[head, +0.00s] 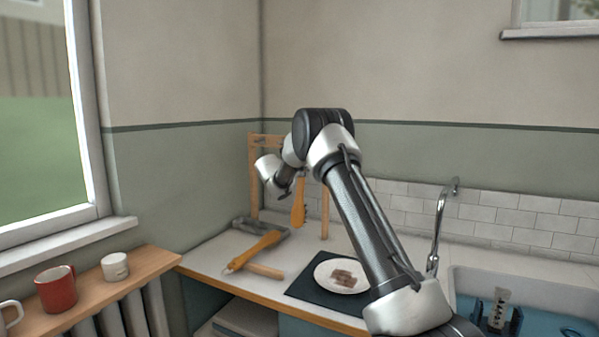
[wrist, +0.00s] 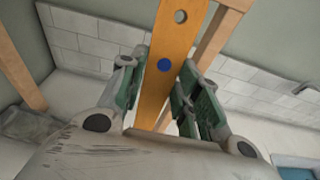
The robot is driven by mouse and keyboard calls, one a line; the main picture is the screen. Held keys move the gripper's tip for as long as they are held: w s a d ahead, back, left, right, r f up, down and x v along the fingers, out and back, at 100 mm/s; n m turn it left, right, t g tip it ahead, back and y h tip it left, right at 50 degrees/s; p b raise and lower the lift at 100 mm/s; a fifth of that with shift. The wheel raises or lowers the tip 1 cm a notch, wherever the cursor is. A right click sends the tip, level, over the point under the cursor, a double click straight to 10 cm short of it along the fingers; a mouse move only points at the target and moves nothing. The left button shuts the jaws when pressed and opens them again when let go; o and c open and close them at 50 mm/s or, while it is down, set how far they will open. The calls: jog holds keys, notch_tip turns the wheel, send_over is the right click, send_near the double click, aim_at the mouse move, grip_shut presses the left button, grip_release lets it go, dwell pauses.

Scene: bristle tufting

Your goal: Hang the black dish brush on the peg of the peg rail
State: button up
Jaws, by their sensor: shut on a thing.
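My gripper (head: 286,188) is shut on a flat orange-brown handle (wrist: 172,38), with a round hole near its upper end and a blue dot between my fingers (wrist: 165,92). In the head view the handle's wider lower part (head: 298,214) hangs upright beside my gripper, in front of the wooden peg rail (head: 254,178). No black part of this brush shows; its other end is hidden in the wrist view. The rail is a wooden frame with two posts and a top bar; my arm covers much of it. I cannot make out the peg or any contact with it.
An orange-handled tool (head: 258,248) and a grey item (head: 250,223) lie on the counter left of a white plate (head: 342,276) on a dark mat (head: 304,288). A tap (head: 438,225) and sink (head: 540,283) are right. Mugs, one red (head: 56,290), stand on the left shelf.

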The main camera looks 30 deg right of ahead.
jog(key=o, duration=1.2)
jog(key=shift+a, duration=0.1)
jog(key=shift+v, duration=3.4)
